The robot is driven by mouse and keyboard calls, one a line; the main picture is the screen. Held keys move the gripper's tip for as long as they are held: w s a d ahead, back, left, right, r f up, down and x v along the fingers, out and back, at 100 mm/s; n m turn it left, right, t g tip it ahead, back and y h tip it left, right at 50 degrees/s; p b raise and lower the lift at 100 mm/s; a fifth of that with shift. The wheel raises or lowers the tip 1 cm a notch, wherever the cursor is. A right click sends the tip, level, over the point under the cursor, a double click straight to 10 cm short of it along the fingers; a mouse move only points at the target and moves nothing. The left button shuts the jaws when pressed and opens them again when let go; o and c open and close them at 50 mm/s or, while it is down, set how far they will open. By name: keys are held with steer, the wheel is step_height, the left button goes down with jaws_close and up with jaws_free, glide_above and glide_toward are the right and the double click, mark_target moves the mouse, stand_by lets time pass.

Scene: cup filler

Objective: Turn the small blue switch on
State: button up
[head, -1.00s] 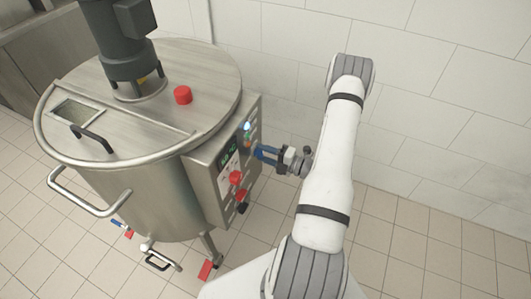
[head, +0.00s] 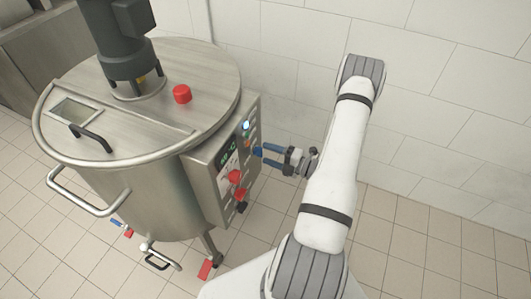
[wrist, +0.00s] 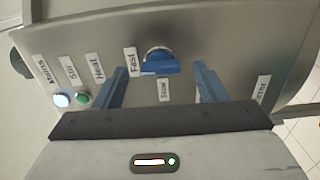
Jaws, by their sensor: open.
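The small blue switch (wrist: 161,65) is a knob with a flat handle on the steel control panel (wrist: 220,45). In the wrist view its handle lies across the picture, with the label "Fast" to its left and "Slow" below it. The switch also shows in the head view (head: 257,152), just left of my fingertips. My gripper (head: 264,155) is open and empty, its blue fingers pointing at the panel. In the wrist view my fingers stand to the left and right of the switch, apart from it.
A white-lit lamp (wrist: 61,100) and a green button (wrist: 83,99) sit left of the switch. Below on the panel are a display (head: 228,160) and a red knob (head: 234,176). The steel vat (head: 150,190) is left; a tiled wall (head: 440,130) stands behind my arm.

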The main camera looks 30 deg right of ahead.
steer(key=v, duration=0.5)
steer(key=shift+s+d, duration=0.15)
stand_by(0.3)
